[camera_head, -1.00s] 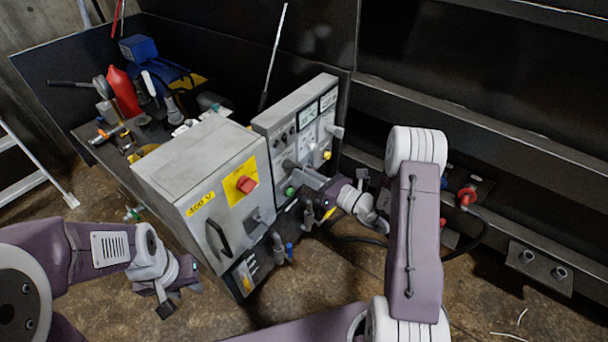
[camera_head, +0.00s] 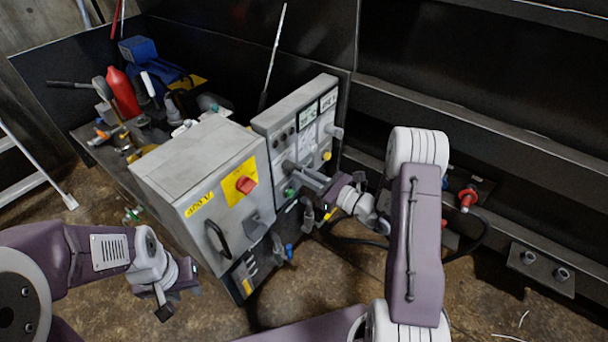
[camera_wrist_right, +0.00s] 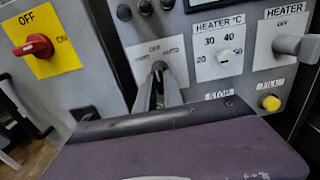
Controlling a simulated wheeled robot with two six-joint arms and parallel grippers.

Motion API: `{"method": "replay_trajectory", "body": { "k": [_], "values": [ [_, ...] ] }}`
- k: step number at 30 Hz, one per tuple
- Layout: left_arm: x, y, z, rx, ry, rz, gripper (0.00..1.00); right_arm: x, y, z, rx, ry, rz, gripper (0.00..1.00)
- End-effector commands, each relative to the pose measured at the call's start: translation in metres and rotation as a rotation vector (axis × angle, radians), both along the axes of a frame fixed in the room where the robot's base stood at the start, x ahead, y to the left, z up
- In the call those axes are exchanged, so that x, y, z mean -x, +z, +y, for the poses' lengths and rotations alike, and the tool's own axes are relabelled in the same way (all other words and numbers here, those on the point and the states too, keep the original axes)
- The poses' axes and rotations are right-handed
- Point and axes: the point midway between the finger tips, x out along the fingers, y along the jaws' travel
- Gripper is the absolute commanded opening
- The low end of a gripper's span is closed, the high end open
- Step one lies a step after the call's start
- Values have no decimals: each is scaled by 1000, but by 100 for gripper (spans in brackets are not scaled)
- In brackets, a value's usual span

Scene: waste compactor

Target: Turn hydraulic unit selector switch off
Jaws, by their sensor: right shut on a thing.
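The grey control panel (camera_head: 296,100) stands beside the grey cabinet. In the right wrist view, the selector switch (camera_wrist_right: 159,66) sits on a white plate (camera_wrist_right: 160,52) with OFF at its top and AUTO at its right. My right gripper (camera_wrist_right: 158,80) is shut on this switch, its fingers pointing at the panel. They hide most of the knob, so its exact position is hard to read. In the head view, my right gripper (camera_head: 292,168) reaches the panel from the right. My left gripper (camera_head: 180,298) is open and empty, low at the left, away from the panel.
A red rotary switch (camera_head: 246,185) on a yellow plate and a black handle (camera_head: 218,238) are on the cabinet (camera_head: 190,160). A heater knob (camera_wrist_right: 287,45) and a yellow button (camera_wrist_right: 270,103) are right of my gripper. Tools and a red bottle (camera_head: 123,92) crowd the bench behind.

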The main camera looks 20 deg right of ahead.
Motion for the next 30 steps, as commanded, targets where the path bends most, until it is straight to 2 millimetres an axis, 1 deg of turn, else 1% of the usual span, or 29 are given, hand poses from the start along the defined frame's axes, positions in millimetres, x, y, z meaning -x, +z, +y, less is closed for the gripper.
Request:
{"method": "replay_trajectory", "body": {
  "k": [2,3,4,5,13,17,20,27,30],
  "values": [
    [0,0,0,0,0,0,36,0,-1,0,0,0,4,0],
    [0,0,0,0,0,0,36,0,-1,0,0,0,4,23],
    [0,0,0,0,0,0,36,0,-1,0,0,0,4,31],
    [0,0,0,0,0,0,36,0,-1,0,0,0,4,34],
    [0,0,0,0,0,0,36,0,0,0,-1,0,2,34],
    [0,4,0,0,0,0,36,7,0,-7,0,-4,4,34],
    [0,9,0,0,0,0,36,20,2,-17,-2,-5,5,34],
    [0,21,0,0,0,0,36,59,1,-48,-2,-6,4,34],
    [0,23,0,0,0,0,36,68,0,-54,-1,-3,3,34]
  ]
}}
